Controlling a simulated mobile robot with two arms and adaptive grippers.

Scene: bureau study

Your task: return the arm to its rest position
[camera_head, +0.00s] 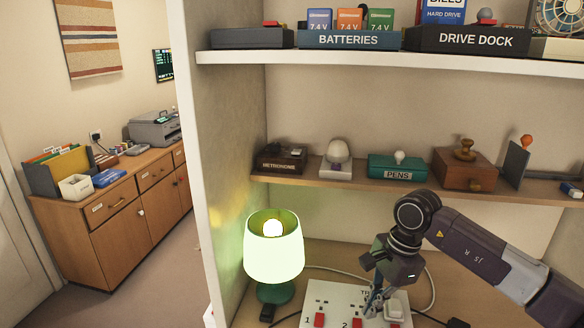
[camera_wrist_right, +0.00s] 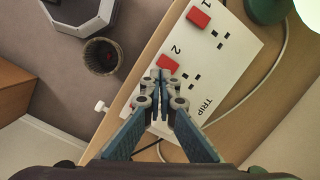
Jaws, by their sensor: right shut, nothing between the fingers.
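My right arm comes in from the right in the head view, with its right gripper (camera_head: 374,306) pointing down over a white socket panel (camera_head: 338,296). In the right wrist view the right gripper (camera_wrist_right: 160,76) has its fingertips together with nothing between them. The fingertips appear beside the red switch marked 2 (camera_wrist_right: 167,64); I cannot tell whether they touch it. Another red switch, marked 1 (camera_wrist_right: 198,18), sits farther along the panel. My left gripper is in neither view.
A lit green lamp (camera_head: 274,256) stands left of the panel on the desk. A shelf above holds a PENS box (camera_head: 397,168) and a wooden box (camera_head: 464,169). Cables run behind the panel. In the wrist view a waste bin (camera_wrist_right: 103,56) stands on the floor below the desk edge.

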